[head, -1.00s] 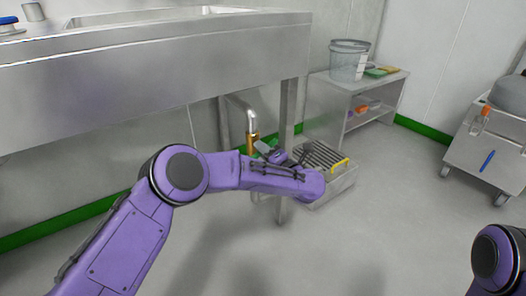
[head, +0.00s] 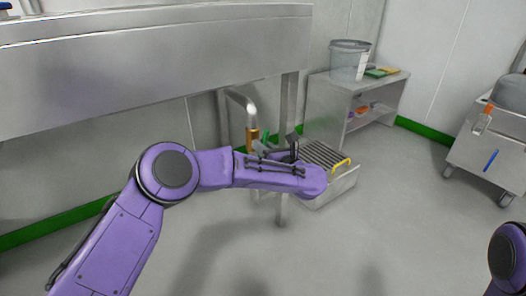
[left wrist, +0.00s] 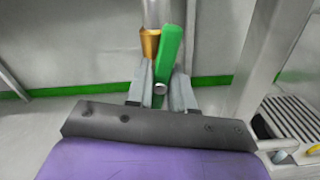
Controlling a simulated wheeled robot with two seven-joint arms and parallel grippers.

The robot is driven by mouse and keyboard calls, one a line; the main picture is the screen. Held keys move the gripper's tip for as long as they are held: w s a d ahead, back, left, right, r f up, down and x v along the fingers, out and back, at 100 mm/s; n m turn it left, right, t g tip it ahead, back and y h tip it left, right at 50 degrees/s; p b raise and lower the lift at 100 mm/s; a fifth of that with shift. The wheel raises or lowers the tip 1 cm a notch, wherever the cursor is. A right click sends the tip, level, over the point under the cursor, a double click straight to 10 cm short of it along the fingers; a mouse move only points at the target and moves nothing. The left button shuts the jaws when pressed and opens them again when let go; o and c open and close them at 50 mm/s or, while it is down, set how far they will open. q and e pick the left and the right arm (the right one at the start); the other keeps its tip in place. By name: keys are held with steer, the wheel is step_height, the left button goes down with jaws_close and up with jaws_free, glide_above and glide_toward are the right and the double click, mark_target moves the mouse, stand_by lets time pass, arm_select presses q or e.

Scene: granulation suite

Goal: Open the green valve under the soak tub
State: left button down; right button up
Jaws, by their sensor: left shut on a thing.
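The green valve handle (left wrist: 168,55) stands upright between the two fingers of my left gripper (left wrist: 161,90) in the left wrist view, beside a brass fitting (left wrist: 150,43) on a steel pipe. In the head view the brass fitting (head: 253,138) sits below the curved drain pipe (head: 242,103) under the steel tub (head: 160,80). My left gripper (head: 268,145) is shut on the green handle there, partly hidden by my forearm. My right gripper is not in view; only part of the right arm shows at the lower right.
A tub leg (head: 287,110) stands just right of the valve. A steel box with a slatted grate (head: 325,157) and yellow handle is on the floor nearby. A shelf unit (head: 350,105) with a clear bucket (head: 349,60) stands behind. A wheeled cart (head: 490,150) is at the right.

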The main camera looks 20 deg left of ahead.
arm_select(q)
steer(key=shift+f+n+b, duration=0.15)
steer(key=shift+n+b, duration=0.4)
steer(key=shift+n, duration=0.65)
steer(key=shift+n+b, duration=0.3)
steer(key=shift+n, duration=0.1)
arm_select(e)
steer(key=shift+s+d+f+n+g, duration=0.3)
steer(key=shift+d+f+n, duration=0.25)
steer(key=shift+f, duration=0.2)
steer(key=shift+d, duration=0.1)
arm_select(q)
steer(key=c, duration=1)
jaws_free()
